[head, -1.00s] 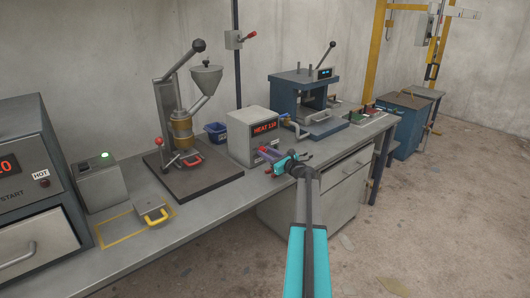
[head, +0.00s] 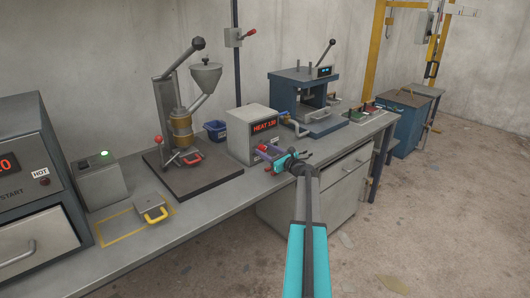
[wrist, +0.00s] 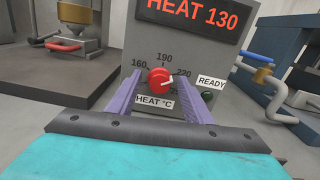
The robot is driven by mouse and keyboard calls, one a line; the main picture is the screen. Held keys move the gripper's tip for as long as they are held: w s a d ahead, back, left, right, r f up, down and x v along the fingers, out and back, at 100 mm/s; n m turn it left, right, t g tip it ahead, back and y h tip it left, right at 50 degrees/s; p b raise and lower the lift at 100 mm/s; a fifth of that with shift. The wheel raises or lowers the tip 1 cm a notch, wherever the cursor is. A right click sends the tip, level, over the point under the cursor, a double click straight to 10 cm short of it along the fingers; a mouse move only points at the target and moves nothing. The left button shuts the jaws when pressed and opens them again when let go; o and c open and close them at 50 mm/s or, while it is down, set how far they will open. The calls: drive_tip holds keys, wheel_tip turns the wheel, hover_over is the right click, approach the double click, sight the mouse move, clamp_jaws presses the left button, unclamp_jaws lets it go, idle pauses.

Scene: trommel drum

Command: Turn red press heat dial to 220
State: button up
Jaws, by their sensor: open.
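The red heat dial (wrist: 159,80) sits on the front of a grey control box (head: 246,131), between my fingertips in the wrist view. Its white pointer points right, towards the 220 mark (wrist: 183,74). Printed marks 160 and 190 are left of and above the dial. The red display (wrist: 193,14) reads HEAT 130. My gripper (wrist: 160,78) is open, its two purple fingers on either side of the dial. I cannot tell if they touch it. In the head view my gripper (head: 262,151) is at the box front, and the dial is hard to make out there.
A READY label (wrist: 211,81) with a dark green lamp (wrist: 208,95) is right of the dial. A blue press (head: 304,98) stands right of the box, and a hopper machine (head: 184,125) stands left. A blue bin (head: 215,131) is behind.

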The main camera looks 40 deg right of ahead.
drive_tip(key=s, duration=0.4)
drive_tip(key=s+b, duration=0.1)
drive_tip(key=s, duration=0.4)
drive_tip(key=s+a+b, duration=0.1)
drive_tip(key=s, duration=0.3)
drive_tip(key=shift+s, duration=0.3)
